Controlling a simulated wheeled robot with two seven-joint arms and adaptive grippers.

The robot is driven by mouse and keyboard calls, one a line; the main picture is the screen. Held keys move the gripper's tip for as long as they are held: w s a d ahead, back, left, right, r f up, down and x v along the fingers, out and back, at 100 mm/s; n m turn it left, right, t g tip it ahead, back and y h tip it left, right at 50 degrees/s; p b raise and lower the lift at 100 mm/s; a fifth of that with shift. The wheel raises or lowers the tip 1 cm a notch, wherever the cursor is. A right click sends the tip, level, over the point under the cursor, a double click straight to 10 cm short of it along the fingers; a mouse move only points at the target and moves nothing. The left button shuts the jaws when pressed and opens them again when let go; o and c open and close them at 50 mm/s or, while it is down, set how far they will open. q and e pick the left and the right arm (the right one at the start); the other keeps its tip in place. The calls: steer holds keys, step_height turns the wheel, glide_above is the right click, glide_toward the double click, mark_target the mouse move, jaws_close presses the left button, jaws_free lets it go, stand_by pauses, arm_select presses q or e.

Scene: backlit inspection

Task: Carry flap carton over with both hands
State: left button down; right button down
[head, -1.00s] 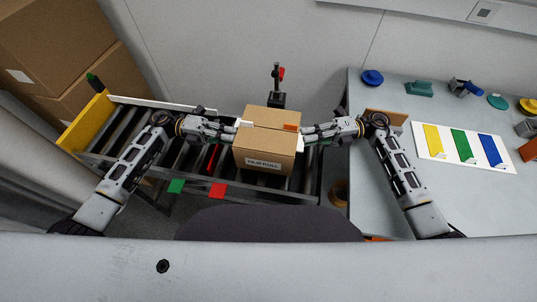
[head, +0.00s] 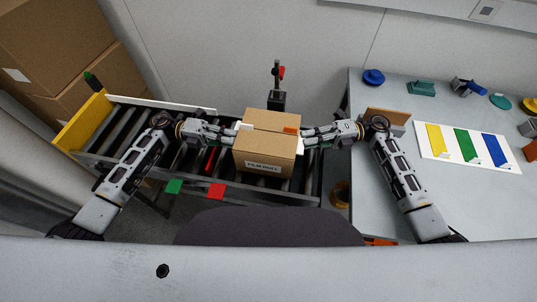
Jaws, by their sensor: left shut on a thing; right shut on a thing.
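The flap carton (head: 262,160) is a brown box with a white label on its near side and an orange patch at its upper right. It is over the right part of the roller conveyor in the head view; I cannot tell whether it touches the rollers. My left gripper (head: 238,133) is shut at the carton's left side, by a white tab. My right gripper (head: 303,138) is shut at its right side, by another white tab. The fingertips are partly hidden against the carton.
The roller conveyor (head: 135,117) has a yellow end plate (head: 82,122) at left. A red-topped post (head: 277,85) stands behind the carton. The grey table (head: 470,207) at right holds a board with coloured strips (head: 432,155) and several small parts. Large cartons (head: 60,35) are stacked at left.

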arm_select(q)
steer(key=shift+f, duration=0.25)
arm_select(e)
steer(key=shift+d+f, duration=0.1)
steer(key=shift+f, duration=0.15)
arm_select(q)
steer(key=c, duration=1.6)
jaws_free()
arm_select(e)
steer(key=c, duration=1.6)
jaws_free()
arm_select(q)
steer(key=o, duration=0.8)
steer(key=shift+w+a, duration=0.4)
steer(key=shift+a, duration=1.55)
steer(key=shift+w+a, duration=0.4)
steer(key=shift+a, duration=1.6)
steer(key=shift+w+a, duration=0.4)
steer(key=shift+a, duration=1.55)
arm_select(e)
steer(key=o, duration=0.8)
